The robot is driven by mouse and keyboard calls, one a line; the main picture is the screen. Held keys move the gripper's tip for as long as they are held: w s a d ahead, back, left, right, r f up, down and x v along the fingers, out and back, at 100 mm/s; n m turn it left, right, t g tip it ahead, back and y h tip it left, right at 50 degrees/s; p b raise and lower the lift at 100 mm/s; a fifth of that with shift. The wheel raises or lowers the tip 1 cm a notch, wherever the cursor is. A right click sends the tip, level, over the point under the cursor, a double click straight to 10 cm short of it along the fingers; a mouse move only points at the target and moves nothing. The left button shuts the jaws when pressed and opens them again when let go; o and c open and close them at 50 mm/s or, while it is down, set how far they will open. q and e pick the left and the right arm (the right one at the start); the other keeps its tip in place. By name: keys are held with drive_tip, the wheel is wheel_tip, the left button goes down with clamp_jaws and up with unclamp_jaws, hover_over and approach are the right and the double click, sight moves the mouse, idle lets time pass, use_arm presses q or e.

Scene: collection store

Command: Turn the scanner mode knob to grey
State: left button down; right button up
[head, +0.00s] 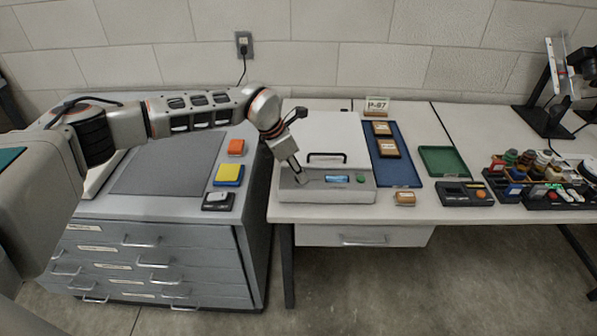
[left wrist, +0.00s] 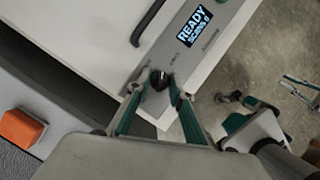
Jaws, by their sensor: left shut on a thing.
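The flatbed scanner (head: 330,193) stands on the white table, with its lid closed and a black lid handle (head: 327,156). Its front panel has a lit display (head: 337,179) and a green button (head: 361,179). In the left wrist view the display (left wrist: 195,25) reads "READY" with a smaller line below. The black mode knob (left wrist: 158,80) sits on the panel, with small labels around it. My left gripper (left wrist: 160,88) is shut on the knob, one finger on each side. In the head view the gripper (head: 297,177) reaches down to the panel's left end and hides the knob.
Left of the scanner is a grey drawer cabinet (head: 160,262) with orange (head: 236,147), yellow-blue (head: 229,174) and dark items on top.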

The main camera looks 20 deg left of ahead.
use_arm(q)
drive_tip(key=shift+w+m+g+h+b, duration=0.15)
drive_tip(key=shift+m+g+h+b, duration=0.2)
drive_tip(key=shift+m, duration=0.85)
drive_tip(key=shift+a+m+g+b, duration=0.1)
drive_tip(key=shift+m+g+b, duration=0.4)
drive_tip(key=shift+m, duration=0.6)
drive_tip(key=shift+r, duration=0.1)
drive_tip(key=c, duration=1.8)
unclamp_jaws()
drive_tip(key=v, duration=1.2)
drive_tip(key=shift+a, duration=0.1)
